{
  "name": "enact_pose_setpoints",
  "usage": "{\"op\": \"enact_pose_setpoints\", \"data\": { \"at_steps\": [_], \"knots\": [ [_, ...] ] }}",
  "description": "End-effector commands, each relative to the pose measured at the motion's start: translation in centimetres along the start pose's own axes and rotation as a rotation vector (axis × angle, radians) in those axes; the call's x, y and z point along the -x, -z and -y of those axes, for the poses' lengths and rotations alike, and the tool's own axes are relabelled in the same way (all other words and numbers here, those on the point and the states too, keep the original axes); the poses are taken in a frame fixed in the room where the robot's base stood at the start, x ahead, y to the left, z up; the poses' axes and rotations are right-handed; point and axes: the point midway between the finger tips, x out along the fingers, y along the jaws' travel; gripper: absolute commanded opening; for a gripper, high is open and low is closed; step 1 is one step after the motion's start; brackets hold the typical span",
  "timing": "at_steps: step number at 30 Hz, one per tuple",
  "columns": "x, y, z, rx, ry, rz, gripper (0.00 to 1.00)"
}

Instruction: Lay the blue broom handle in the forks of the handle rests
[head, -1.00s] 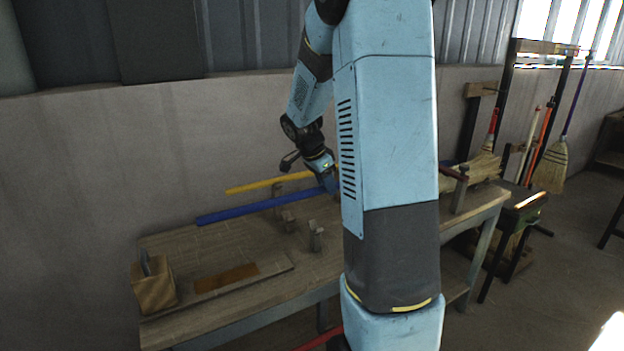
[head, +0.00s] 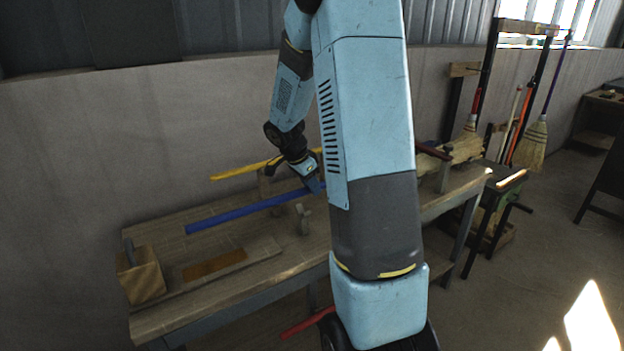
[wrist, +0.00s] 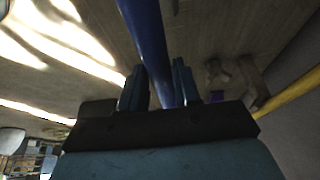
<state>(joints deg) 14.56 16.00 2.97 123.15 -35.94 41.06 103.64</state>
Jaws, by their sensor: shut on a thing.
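The blue broom handle (head: 240,213) slants above the workbench in the head view, its left end free. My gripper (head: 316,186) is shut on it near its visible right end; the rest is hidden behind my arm. In the wrist view the blue handle (wrist: 147,35) runs between my two fingers (wrist: 160,88). A wooden handle rest (head: 304,221) stands on the bench in front of the handle, to the left of my arm. Another wooden rest (head: 265,184) stands behind it, near the yellow handle. I cannot tell whether the blue handle touches any fork.
A yellow handle (head: 240,171) lies behind the blue one. A wooden block (head: 140,276) and a board (head: 252,258) occupy the bench's left front. At right, a post (head: 443,176) stands by a dark red bar (head: 431,151). Brooms hang farther right.

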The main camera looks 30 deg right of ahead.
Motion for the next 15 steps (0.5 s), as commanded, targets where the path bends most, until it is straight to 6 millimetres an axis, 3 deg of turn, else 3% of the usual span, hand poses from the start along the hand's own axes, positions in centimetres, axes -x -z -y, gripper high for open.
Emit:
{"op": "enact_pose_setpoints", "data": {
  "at_steps": [15],
  "knots": [
    [-3.5, -1.5, 0.0, 0.001, -0.001, 0.001, 0.0]
  ]
}}
